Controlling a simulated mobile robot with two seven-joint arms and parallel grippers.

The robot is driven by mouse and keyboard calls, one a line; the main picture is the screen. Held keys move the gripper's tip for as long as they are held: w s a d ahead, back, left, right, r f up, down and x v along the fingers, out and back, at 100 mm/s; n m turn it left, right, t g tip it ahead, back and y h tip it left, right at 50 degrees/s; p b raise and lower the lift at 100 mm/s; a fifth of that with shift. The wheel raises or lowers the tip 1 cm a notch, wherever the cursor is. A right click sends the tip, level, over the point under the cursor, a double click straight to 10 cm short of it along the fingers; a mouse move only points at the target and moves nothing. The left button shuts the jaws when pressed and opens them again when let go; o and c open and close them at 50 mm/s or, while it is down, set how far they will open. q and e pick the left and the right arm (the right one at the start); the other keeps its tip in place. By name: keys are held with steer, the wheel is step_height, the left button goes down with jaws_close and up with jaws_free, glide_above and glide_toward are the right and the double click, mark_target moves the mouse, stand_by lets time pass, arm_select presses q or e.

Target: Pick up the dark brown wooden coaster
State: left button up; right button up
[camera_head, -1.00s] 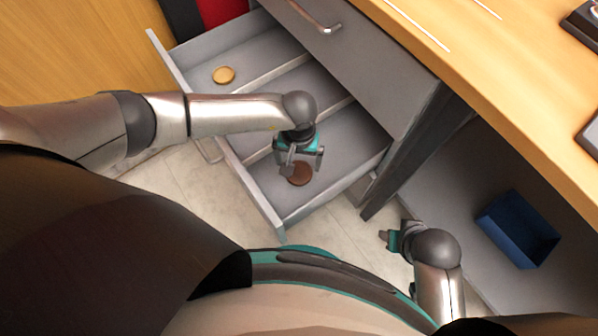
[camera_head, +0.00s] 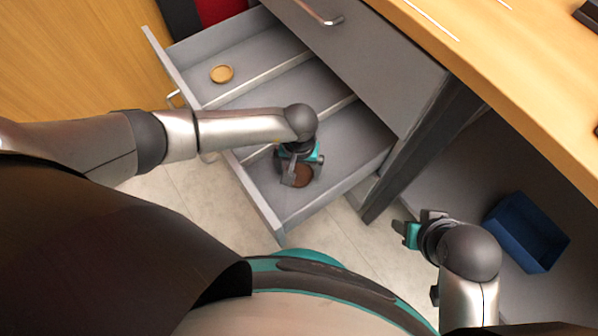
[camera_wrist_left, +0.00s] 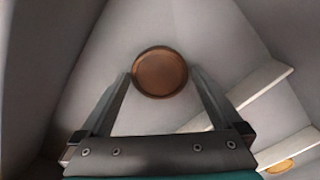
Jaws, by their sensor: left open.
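The dark brown wooden coaster (camera_head: 303,176) lies flat in the front right compartment of the open drawer (camera_head: 262,205). In the left wrist view the round coaster (camera_wrist_left: 159,72) shows between and just beyond the two fingertips. My left gripper (camera_head: 297,182) points down into that compartment, over the coaster, and partly hides it in the head view. Its fingers (camera_wrist_left: 160,75) are apart with nothing held. I cannot tell whether they touch the coaster. My right gripper (camera_head: 408,230) is off to the right of the drawer, its fingers apart and empty.
A light wooden coaster (camera_head: 222,74) lies in the far left compartment. Thin dividers (camera_head: 262,74) split the drawer. A blue box (camera_head: 525,232) stands on the grey shelf at right. The wooden desk top (camera_head: 500,65) and a closed upper drawer (camera_head: 365,60) flank the open drawer.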

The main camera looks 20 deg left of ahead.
arm_select(q)
steer(key=c, duration=1.1)
steer(key=shift+r, duration=0.1)
